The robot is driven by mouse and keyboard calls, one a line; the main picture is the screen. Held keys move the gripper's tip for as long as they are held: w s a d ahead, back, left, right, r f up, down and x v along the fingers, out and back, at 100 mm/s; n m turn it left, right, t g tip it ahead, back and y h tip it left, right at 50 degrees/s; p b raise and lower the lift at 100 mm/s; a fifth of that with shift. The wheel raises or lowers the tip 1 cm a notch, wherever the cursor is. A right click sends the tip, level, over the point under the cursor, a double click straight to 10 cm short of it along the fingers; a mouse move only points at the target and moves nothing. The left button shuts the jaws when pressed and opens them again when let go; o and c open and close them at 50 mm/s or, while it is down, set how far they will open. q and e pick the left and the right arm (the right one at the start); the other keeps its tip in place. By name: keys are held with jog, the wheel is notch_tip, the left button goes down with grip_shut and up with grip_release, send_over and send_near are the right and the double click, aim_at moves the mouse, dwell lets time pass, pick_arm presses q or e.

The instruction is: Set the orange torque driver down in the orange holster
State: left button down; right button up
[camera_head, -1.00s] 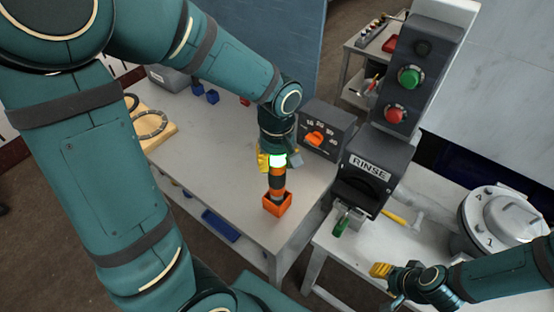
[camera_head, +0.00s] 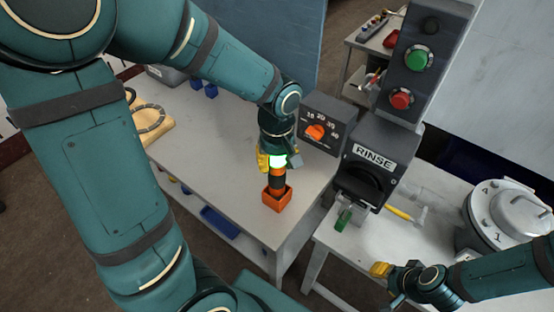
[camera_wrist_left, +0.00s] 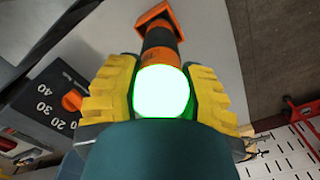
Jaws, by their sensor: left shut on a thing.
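The orange and black torque driver (camera_head: 277,176) has a bright glowing white-green top (camera_wrist_left: 161,92). My left gripper (camera_head: 270,160) is shut on it, with a yellow finger on each side of the top in the left wrist view (camera_wrist_left: 161,100). The driver is upright with its lower end at the orange holster (camera_head: 276,201), a square box at the table's near edge; whether it touches the bottom is hidden. The holster also shows in the wrist view (camera_wrist_left: 150,14), behind the driver. My right gripper (camera_head: 381,270), with yellow fingers, is away at the lower right; its opening is unclear.
A dark dial box (camera_head: 326,123) with an orange knob stands right of my left gripper. A wooden piece with rings (camera_head: 152,125) lies at the left. The table between is mostly clear.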

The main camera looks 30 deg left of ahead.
pick_arm(q)
jog(key=c, duration=0.5)
grip_release()
